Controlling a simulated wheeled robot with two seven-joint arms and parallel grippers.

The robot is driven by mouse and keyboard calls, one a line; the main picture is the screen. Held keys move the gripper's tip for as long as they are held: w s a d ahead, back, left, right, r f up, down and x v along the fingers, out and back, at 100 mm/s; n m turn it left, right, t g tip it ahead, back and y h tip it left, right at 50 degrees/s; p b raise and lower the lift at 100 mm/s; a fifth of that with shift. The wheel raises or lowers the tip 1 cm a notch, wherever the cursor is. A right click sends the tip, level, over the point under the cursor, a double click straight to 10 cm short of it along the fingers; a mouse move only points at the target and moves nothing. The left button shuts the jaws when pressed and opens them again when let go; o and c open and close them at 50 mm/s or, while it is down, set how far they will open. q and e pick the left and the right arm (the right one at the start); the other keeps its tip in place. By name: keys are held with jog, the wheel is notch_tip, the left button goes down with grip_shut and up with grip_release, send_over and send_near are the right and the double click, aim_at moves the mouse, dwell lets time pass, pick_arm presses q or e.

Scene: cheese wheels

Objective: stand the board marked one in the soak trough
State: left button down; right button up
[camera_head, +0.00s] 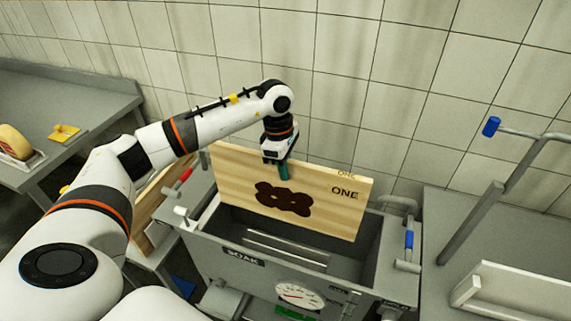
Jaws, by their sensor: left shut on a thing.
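The board marked one (315,192) is a pale wooden panel with a dark brown stain and the word ONE at its right. It stands upright on edge over the soak trough (245,261), a grey open tank labelled SOAK. Its lower edge is around the level of the rim, and I cannot tell whether it touches the trough. My left gripper (283,172) is shut on the board's top edge, left of its middle, from above. The far part of the trough is hidden behind the board. My right gripper is not in view.
A round dial (299,296) is on the trough's front. Blue-handled pipes stand at the right, near a grey bench with a white tray (515,290). Another wooden board (152,205) leans left of the trough. A left bench holds a cheese wheel (14,142) and a yellow item (64,132).

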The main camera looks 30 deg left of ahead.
pick_arm(q)
jog(key=b, duration=0.2)
send_over(281, 212)
jog(key=w, duration=0.1)
notch_tip(281, 212, down, 4)
jog(key=shift+w+d+f+b, duration=0.1)
jog(key=shift+d+f+b, duration=0.1)
jog(key=shift+f+b, duration=2.7)
jog(key=shift+d+f+b, duration=0.15)
jog(key=shift+f+b, duration=0.95)
jog(key=shift+f, duration=3.45)
notch_tip(281, 212, down, 11)
jog(key=b, duration=0.9)
jog(key=shift+f, duration=0.15)
jog(key=c, duration=1.3)
grip_release()
jog(key=shift+f, duration=0.15)
jog(key=r, duration=0.4)
jog(key=a+r+b, duration=0.1)
jog(key=r, duration=0.7)
jog(key=shift+s+a+r+b, duration=0.1)
jog(key=shift+s+a+b, duration=0.1)
jog(key=shift+b, duration=0.15)
